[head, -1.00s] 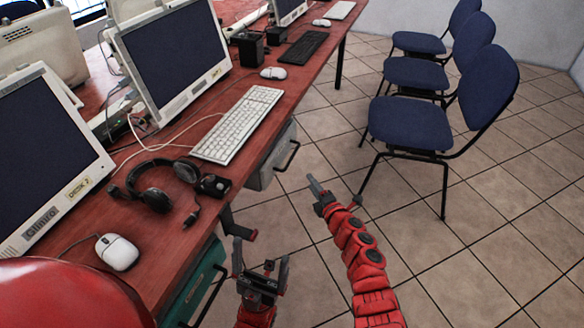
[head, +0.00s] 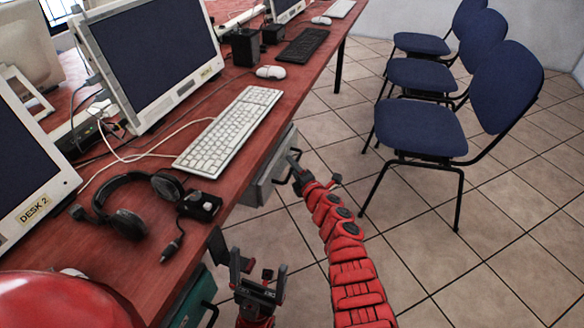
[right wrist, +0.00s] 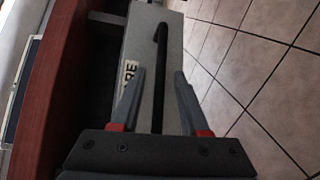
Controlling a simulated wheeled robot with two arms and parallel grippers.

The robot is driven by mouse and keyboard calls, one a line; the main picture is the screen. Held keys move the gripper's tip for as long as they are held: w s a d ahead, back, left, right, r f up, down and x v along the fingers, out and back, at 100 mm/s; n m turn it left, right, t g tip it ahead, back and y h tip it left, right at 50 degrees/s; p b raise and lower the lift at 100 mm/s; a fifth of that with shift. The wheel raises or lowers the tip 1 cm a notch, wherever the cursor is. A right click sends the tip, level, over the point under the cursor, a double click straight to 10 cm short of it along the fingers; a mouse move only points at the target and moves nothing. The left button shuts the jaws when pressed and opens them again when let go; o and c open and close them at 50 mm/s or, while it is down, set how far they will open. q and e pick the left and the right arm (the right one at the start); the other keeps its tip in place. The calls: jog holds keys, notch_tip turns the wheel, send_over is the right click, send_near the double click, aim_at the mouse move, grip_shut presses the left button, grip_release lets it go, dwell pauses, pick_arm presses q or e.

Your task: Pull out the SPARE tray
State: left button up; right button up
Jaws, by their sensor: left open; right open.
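The grey SPARE tray (head: 264,182) hangs under the desk's front edge, its black handle facing the aisle. In the right wrist view its grey front (right wrist: 142,50) shows part of a label ending in "RE". The black bar handle (right wrist: 160,85) runs between the fingers of my right gripper (right wrist: 158,85); no grip on it shows. In the head view my right gripper (head: 312,172) is open beside the tray's front, and the handle is partly hidden there. My left gripper (head: 258,272) is open and empty, low beside the desk edge.
A teal tray (head: 196,300) is under the near end of the desk (head: 140,260). On the desk are a headset (head: 125,215), a keyboard (head: 230,130), monitors and loose cables. Blue chairs (head: 420,125) stand to the right. The tiled floor between is clear.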

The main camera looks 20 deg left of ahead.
grip_shut()
dwell(1.5)
